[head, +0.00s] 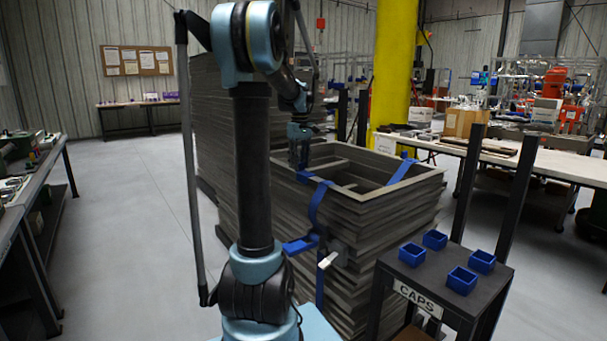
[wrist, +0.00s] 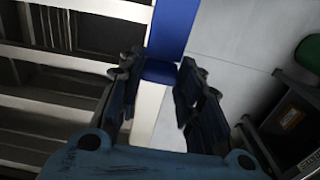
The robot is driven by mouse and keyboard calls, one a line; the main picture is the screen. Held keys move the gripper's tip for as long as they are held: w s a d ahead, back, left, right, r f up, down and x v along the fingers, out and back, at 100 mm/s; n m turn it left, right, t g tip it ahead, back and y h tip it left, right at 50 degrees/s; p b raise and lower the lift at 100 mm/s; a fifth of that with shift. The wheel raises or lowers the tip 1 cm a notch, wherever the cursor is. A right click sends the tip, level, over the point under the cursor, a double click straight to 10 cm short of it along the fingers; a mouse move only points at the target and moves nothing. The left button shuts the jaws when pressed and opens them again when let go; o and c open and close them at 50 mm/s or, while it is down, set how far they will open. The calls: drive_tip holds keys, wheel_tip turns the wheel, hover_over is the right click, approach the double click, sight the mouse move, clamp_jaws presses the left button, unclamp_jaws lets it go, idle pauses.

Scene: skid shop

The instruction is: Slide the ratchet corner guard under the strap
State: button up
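My gripper (head: 299,160) points down at the near top edge of a stack of grey frames (head: 345,215). In the wrist view, its fingers (wrist: 162,80) stand on both sides of a short dark blue piece (wrist: 162,72), apparently the ratchet corner guard, and seem to touch it. In the head view a blue piece (head: 305,176) shows just below the fingertips. The blue strap (head: 319,203) runs down the stack's side to the ratchet (head: 330,258); it also shows in the wrist view (wrist: 172,28), directly beyond the blue piece. Whether the guard is under the strap cannot be told.
A yellow column (head: 393,70) and a long workbench (head: 540,162) stand behind. A bench (head: 14,222) is at left, with clear floor (head: 130,230) between.

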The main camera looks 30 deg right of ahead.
sight(306, 173)
drive_tip(key=shift+c, duration=0.3)
drive_tip(key=shift+s+d, duration=0.15)
drive_tip(key=shift+s, duration=0.85)
drive_tip(key=shift+s+d, duration=0.1)
drive_tip(key=shift+s, duration=1)
drive_tip(key=shift+s+d, duration=0.15)
drive_tip(key=shift+s, duration=0.8)
drive_tip(key=shift+s+d, duration=0.15)
drive_tip(key=shift+s, duration=0.9)
drive_tip(key=shift+s+d, duration=0.15)
drive_tip(key=shift+s, duration=0.8)
drive_tip(key=shift+s+d, duration=0.1)
drive_tip(key=shift+s, duration=1.05)
drive_tip(key=o, duration=0.9)
drive_tip(key=shift+c, duration=0.2)
